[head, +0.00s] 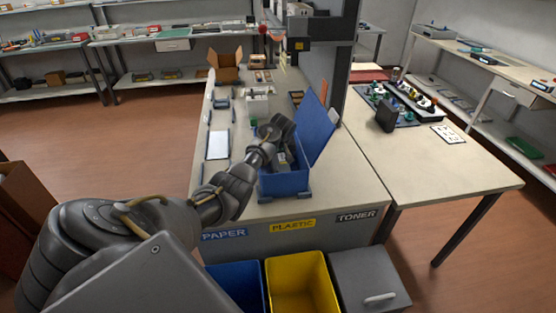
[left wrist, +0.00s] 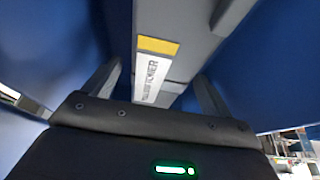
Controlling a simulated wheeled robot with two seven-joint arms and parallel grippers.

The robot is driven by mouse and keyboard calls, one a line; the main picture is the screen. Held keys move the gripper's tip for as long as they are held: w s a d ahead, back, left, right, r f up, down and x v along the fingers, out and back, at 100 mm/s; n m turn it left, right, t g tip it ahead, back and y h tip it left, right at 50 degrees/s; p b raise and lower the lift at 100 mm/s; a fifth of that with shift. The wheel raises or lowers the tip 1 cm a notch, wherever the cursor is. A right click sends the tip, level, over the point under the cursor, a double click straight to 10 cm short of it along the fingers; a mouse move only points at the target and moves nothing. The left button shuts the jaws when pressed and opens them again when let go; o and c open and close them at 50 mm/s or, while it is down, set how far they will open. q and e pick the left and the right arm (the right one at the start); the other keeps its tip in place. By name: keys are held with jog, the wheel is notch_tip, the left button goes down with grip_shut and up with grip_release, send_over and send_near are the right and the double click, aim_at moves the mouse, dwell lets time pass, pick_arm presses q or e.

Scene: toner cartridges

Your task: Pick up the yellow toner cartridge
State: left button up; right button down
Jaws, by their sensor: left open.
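The yellow toner cartridge (left wrist: 157,46) is a grey body with a yellow patch and a white label in the left wrist view. It lies inside the blue box (head: 284,184), whose blue walls fill both sides of that view. My left gripper (left wrist: 155,88) is open, with one finger on each side of the cartridge and gaps between. In the head view my left gripper (head: 282,157) reaches down into the box and hides most of its inside. My right gripper is not in view.
The box's blue lid (head: 318,130) stands open on its right side. A white sheet (head: 218,145), small items and an open cardboard box (head: 226,67) lie farther back on the table. A dark post rises behind the lid. Blue and yellow bins (head: 300,280) stand in front.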

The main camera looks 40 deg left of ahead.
pick_arm(q)
jog(key=shift+x, duration=1.35)
jog(key=shift+r, duration=0.1)
jog(key=c, duration=1.5)
jog(key=shift+w, duration=0.1)
jog(key=shift+a+r, duration=0.1)
jog(key=shift+r, duration=0.55)
jog(key=shift+r+b, duration=1.7)
jog(key=shift+r, duration=6.65)
